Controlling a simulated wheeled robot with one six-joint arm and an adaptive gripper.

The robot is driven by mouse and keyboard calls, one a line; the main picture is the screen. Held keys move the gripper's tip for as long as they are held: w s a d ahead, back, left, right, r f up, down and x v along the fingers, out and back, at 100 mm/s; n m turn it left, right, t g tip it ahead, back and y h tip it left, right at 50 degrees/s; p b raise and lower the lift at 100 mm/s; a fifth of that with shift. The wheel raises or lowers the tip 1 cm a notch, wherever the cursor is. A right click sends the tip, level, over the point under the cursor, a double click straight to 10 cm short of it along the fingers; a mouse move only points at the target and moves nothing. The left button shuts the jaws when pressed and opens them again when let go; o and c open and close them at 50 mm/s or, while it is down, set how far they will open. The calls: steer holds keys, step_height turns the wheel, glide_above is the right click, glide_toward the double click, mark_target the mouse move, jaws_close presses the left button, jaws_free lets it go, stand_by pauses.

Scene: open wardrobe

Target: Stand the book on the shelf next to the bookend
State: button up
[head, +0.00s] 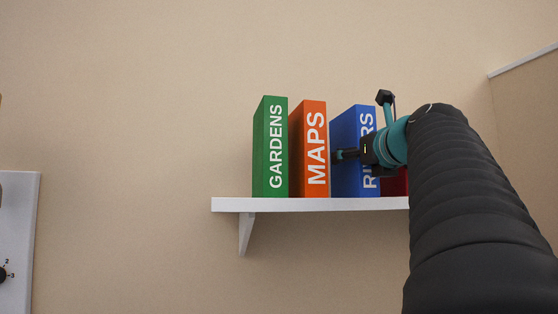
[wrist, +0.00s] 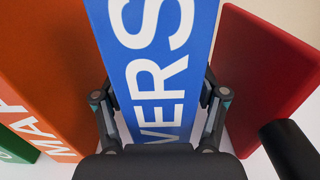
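The blue book marked RIVERS (head: 347,150) stands upright at the shelf, between the orange book and a red block. It fills the middle of the wrist view (wrist: 160,60). My gripper (head: 345,156) reaches it from the right. In the wrist view its two fingers (wrist: 160,105) lie along both sides of the blue book and look closed on it. The red block (wrist: 262,70), perhaps the bookend, is just right of the book. In the head view my arm hides most of it (head: 398,185). The white shelf (head: 300,204) runs underneath.
The orange MAPS book (head: 309,150) and the green GARDENS book (head: 270,150) stand upright left of the blue book. A gap separates the orange and blue books, with my left finger in it. The shelf is bare at its left end. My arm hides its right end.

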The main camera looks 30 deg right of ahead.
steer(key=shift+r, duration=0.2)
steer(key=shift+s+f, duration=0.1)
steer(key=shift+s, duration=0.2)
steer(key=v, duration=1.1)
steer(key=shift+s+a+b, duration=0.2)
steer(key=shift+b, duration=0.15)
